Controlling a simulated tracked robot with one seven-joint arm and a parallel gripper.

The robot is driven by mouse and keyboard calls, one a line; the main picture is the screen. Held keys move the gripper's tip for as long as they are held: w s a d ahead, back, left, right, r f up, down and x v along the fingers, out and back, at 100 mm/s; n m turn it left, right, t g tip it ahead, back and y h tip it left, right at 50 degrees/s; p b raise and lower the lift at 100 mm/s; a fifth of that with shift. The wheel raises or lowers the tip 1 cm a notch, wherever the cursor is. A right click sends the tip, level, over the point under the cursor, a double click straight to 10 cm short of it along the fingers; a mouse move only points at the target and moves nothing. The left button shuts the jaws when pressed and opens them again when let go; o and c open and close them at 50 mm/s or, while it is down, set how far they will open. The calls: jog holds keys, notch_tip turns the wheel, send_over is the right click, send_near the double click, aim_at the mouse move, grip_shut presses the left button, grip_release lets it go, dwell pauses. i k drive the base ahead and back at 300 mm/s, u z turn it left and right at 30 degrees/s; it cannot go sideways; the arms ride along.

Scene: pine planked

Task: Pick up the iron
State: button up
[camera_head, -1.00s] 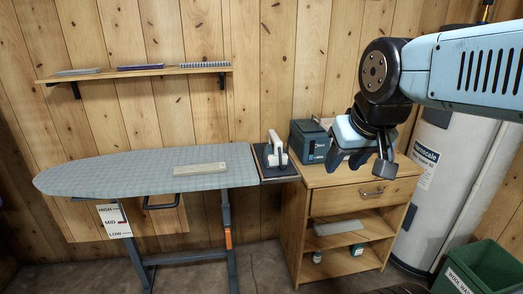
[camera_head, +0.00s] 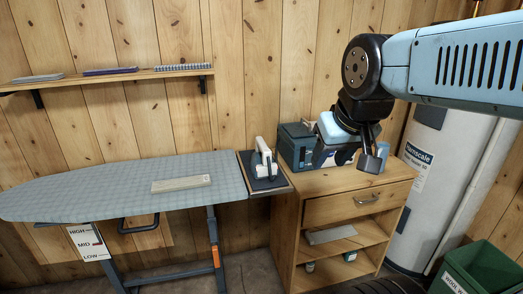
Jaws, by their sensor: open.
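The iron (camera_head: 264,161) is white with a dark base. It rests upright on the dark iron rest (camera_head: 250,186) at the right end of the ironing board (camera_head: 110,184). My gripper (camera_head: 376,160) hangs over the top of the wooden cabinet, to the right of the iron and apart from it. Its jaws are open and hold nothing that I can see. The light blue wrist partly hides the things behind it.
A teal box (camera_head: 297,142) stands on the cabinet (camera_head: 335,183), between iron and gripper. A pale flat piece (camera_head: 181,184) lies on the board. A shelf (camera_head: 110,80) hangs above. A white tank (camera_head: 450,180) and a green bin (camera_head: 483,268) stand at right.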

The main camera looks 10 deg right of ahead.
aim_at(259, 165)
jog(key=u, duration=0.05)
jog(key=i, duration=1.15)
jog(key=z, duration=0.2)
jog(key=k, duration=0.45)
jog(key=z, duration=0.85)
